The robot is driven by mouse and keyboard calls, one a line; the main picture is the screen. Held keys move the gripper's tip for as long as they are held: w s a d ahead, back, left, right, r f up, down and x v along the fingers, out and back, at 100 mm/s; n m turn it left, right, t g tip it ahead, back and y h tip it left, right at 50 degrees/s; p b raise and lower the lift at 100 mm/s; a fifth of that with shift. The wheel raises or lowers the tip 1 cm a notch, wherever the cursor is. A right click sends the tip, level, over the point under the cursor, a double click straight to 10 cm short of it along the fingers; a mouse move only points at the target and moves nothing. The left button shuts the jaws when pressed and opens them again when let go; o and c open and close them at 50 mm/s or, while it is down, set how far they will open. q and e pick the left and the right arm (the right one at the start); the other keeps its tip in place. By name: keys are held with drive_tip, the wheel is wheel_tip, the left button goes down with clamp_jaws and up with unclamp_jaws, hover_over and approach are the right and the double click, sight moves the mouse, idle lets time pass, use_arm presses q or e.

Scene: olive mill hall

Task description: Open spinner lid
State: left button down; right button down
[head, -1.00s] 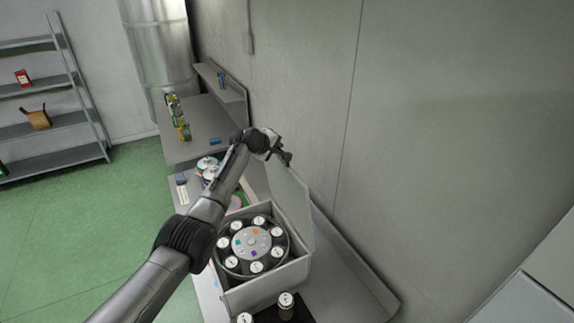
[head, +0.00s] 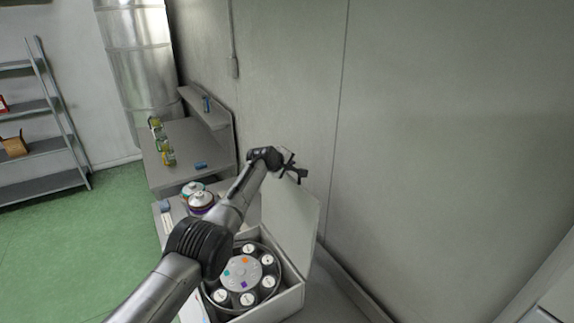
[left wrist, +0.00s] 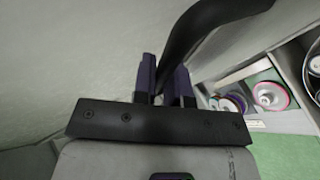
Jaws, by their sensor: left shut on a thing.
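The spinner (head: 292,298) is a light grey box in the lower middle of the head view. Its round dark rotor with several white-capped tubes (head: 240,272) lies exposed. The spinner lid (head: 290,215) stands raised at the wall side, tilted back. My left gripper (head: 295,170) is at the lid's upper edge. In the left wrist view, the two fingers of my left gripper (left wrist: 164,82) are closed around a dark curved bar (left wrist: 205,35), which looks like the lid's handle; the contact is partly hidden. My right gripper is out of view.
The wall (head: 430,150) is close behind the lid. Pots (head: 200,200) stand on the bench beyond the spinner. A farther table (head: 190,140) holds small yellow-green items. A shelf rack (head: 45,145) stands at the far left, with open green floor before it.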

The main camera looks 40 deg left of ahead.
use_arm(q)
drive_tip(key=shift+a, duration=0.15)
drive_tip(key=c, duration=1.4)
unclamp_jaws()
drive_tip(key=shift+s, duration=0.1)
drive_tip(key=shift+o, duration=1.1)
drive_tip(key=shift+r, duration=0.1)
drive_tip(key=shift+s+r+p, duration=0.3)
drive_tip(key=shift+s+p, duration=0.1)
drive_tip(key=shift+p, duration=0.05)
drive_tip(key=b+v, duration=0.2)
drive_tip(key=v, duration=1)
drive_tip(key=shift+s, duration=0.25)
